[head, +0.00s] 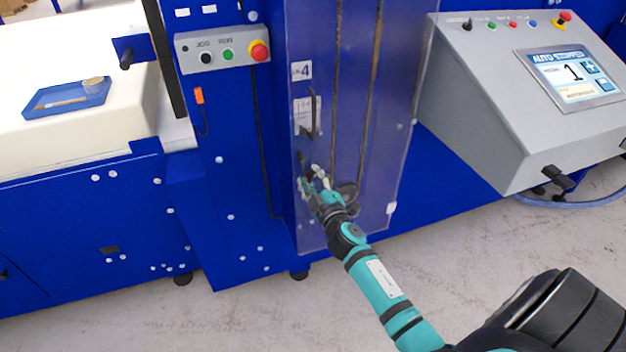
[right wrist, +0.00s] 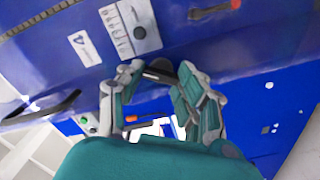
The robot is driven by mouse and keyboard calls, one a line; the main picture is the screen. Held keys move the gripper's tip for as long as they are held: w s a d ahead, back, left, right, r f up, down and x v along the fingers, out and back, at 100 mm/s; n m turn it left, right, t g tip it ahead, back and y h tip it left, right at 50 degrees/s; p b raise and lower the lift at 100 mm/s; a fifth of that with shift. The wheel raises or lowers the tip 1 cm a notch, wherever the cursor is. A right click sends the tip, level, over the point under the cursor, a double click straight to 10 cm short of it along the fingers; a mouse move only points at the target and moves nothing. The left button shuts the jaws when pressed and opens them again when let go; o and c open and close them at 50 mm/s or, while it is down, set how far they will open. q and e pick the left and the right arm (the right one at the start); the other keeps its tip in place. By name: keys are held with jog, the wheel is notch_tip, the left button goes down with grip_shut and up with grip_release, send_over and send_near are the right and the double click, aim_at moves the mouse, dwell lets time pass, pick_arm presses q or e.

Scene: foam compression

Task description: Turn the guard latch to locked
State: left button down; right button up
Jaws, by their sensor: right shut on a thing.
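The blue-tinted clear guard door (head: 345,60) stands in the middle of the head view. The dark guard latch (head: 302,160) sits low on its left edge, mostly hidden by my right gripper (head: 313,181). In the right wrist view the latch (right wrist: 160,68) shows as a dark bar between the fingertips of my right gripper (right wrist: 158,74). The fingers are shut on it. Its exact angle is hard to tell. A pale label plate (right wrist: 130,27) with a dark mark lies beside it. My left gripper is not in view.
A dark door handle (head: 311,118) is above the latch. A button box (head: 222,49) with a red stop knob is at upper left. A grey console (head: 480,100) with a screen reading "AUTO STOPPED" stands to the right. A blue tray (head: 66,98) lies on the foam block (head: 150,110).

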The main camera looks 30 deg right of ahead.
jog(key=n, duration=0.6)
jog(key=shift+f+n, duration=0.15)
jog(key=shift+n, duration=0.15)
dwell(0.5)
jog(key=o, duration=1.2)
jog(key=shift+c, duration=0.2)
jog(key=shift+s, duration=0.1)
jog(key=v, duration=1.2)
jog(key=shift+f, duration=0.1)
